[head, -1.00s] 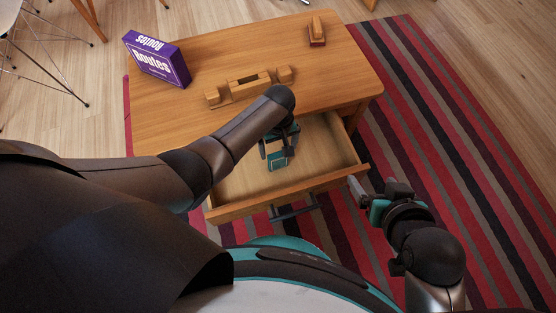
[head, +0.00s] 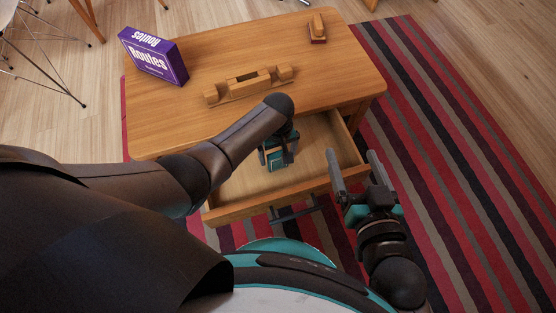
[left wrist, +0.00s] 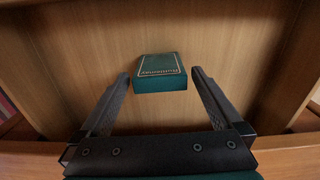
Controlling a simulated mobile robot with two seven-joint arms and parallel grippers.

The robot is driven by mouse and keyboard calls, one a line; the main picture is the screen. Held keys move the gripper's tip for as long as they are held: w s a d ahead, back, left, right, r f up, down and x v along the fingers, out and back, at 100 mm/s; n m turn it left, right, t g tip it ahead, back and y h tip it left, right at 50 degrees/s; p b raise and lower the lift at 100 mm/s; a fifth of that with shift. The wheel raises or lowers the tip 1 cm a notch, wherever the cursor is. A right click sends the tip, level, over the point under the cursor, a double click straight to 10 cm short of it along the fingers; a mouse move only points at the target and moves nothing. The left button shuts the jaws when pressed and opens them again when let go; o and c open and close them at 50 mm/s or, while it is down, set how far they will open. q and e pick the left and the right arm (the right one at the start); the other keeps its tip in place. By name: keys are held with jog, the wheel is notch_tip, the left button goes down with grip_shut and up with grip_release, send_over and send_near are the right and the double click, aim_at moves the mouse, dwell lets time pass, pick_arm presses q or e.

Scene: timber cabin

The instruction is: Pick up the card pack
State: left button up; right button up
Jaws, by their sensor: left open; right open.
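The card pack (left wrist: 160,72) is a dark green box with pale lettering and a thin border, lying on the drawer floor in the left wrist view. My left gripper (head: 278,157) points down into the open drawer (head: 320,152) in the head view. Its fingers are open, one on each side of the pack in the left wrist view, with a gap visible on both sides. In the head view my arm and gripper largely cover the pack. My right gripper (head: 352,157) is open and empty by the drawer's front right corner.
The wooden table (head: 200,120) carries a purple Routes box (head: 154,57), a wooden holder (head: 247,84) and a small wooden piece (head: 317,27). The drawer's walls and front surround the left gripper. A striped rug (head: 440,130) lies right of the table.

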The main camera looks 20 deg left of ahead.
pick_arm(q)
jog(key=shift+f, duration=0.1)
jog(key=shift+c, duration=0.4)
jog(key=c, duration=1.2)
